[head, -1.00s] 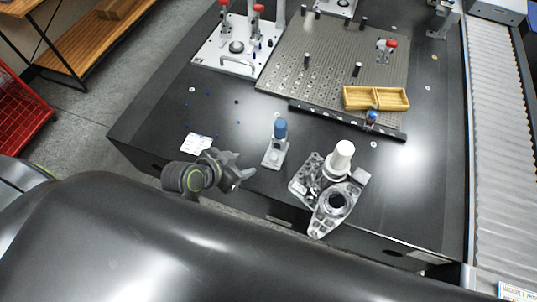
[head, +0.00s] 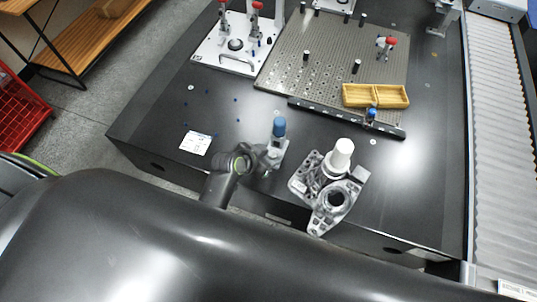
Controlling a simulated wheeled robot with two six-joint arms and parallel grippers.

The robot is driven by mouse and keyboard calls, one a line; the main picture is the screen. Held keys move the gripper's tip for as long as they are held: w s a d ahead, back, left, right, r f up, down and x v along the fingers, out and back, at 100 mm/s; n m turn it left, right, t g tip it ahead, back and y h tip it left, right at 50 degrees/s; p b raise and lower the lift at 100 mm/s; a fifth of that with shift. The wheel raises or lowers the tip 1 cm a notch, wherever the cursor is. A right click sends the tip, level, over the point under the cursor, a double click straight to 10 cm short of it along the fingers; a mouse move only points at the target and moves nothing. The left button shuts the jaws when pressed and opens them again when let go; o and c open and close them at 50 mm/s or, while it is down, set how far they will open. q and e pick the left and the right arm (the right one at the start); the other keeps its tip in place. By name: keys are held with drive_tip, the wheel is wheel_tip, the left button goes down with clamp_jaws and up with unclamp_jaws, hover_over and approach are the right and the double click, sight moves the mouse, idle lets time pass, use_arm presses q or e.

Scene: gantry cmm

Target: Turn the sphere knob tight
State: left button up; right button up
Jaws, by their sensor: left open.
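A blue rounded knob (head: 279,127) tops a small upright metal stand (head: 277,148) near the front of the black table. A smaller blue knob (head: 371,113) sits by the dark bar in front of the grey plate. Neither is marked, so I cannot tell which is the sphere knob. My left gripper (head: 268,157) is open, just left of the metal stand and lower than its blue top. Its fingers are blurred and seen from above, and I cannot tell whether they touch the stand. My right gripper is not in view.
A grey metal casting (head: 312,185) with a white cylinder (head: 341,157) stands close right of the stand. A roller conveyor (head: 497,150) runs along the right.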

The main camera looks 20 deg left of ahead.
use_arm(q)
drive_tip(key=shift+w+d+f, duration=0.1)
drive_tip(key=shift+w+f, duration=0.1)
drive_tip(key=shift+w, duration=0.05)
drive_tip(key=shift+c, duration=0.2)
clamp_jaws()
drive_tip(key=shift+w+a+m+g+h, duration=0.15)
drive_tip(key=shift+m+g+h, duration=0.25)
drive_tip(key=shift+m+h, duration=0.5)
drive_tip(key=shift+m+b, duration=0.3)
drive_tip(key=shift+m, duration=0.3)
drive_tip(key=shift+o, duration=0.2)
unclamp_jaws()
